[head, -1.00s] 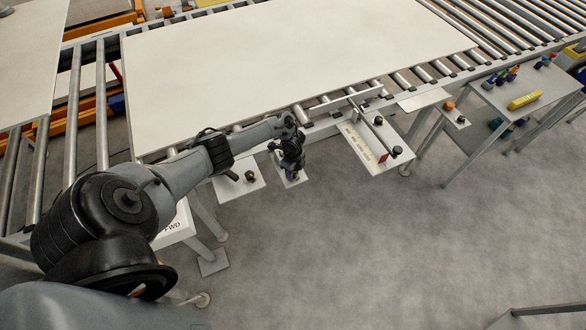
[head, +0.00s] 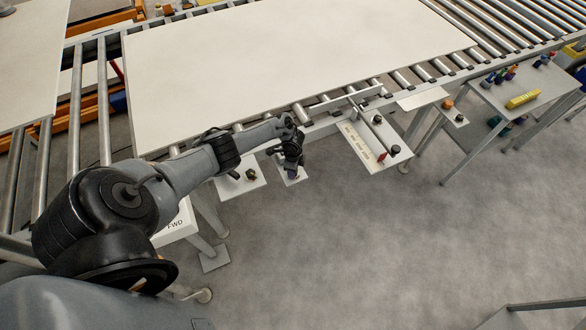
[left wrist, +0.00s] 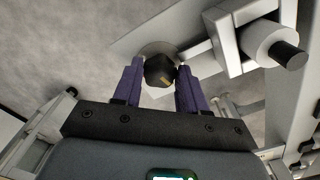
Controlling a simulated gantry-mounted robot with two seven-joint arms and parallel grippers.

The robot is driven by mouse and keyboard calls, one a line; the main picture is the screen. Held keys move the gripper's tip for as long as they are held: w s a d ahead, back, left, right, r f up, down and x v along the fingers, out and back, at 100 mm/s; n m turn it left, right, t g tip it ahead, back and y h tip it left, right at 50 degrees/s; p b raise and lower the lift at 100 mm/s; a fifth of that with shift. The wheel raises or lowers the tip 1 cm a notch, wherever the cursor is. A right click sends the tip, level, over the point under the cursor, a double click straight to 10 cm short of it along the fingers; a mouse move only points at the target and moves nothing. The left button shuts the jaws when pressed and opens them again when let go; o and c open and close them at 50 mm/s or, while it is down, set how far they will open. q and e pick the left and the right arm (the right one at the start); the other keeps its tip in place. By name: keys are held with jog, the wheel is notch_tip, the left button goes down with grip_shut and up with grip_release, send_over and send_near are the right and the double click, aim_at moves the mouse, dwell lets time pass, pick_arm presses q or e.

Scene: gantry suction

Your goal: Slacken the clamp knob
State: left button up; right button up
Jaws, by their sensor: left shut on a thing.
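The clamp knob (left wrist: 159,70) is dark and faceted with a yellow mark, in front of a round grey disc in the left wrist view. My left gripper (left wrist: 158,74) has its two purple fingers on either side of the knob and is shut on it. In the head view my left gripper (head: 292,172) points down over a small light plate (head: 299,179) at the conveyor's near edge, and the knob is hidden there. My right gripper is not in view.
A white cylinder with a black end (left wrist: 272,45) stands close right of the knob. A large pale board (head: 270,65) lies on the rollers. A plate with a scale and dark knobs (head: 360,148) is to the right. The floor (head: 370,240) in front is clear.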

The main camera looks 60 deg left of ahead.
pick_arm(q)
jog(key=o, duration=1.1)
jog(key=shift+c, duration=0.2)
jog(key=shift+r, duration=0.1)
notch_tip(320, 180, up, 11)
jog(key=p, duration=0.3)
jog(key=shift+f+p, duration=0.2)
jog(key=shift+p, duration=0.15)
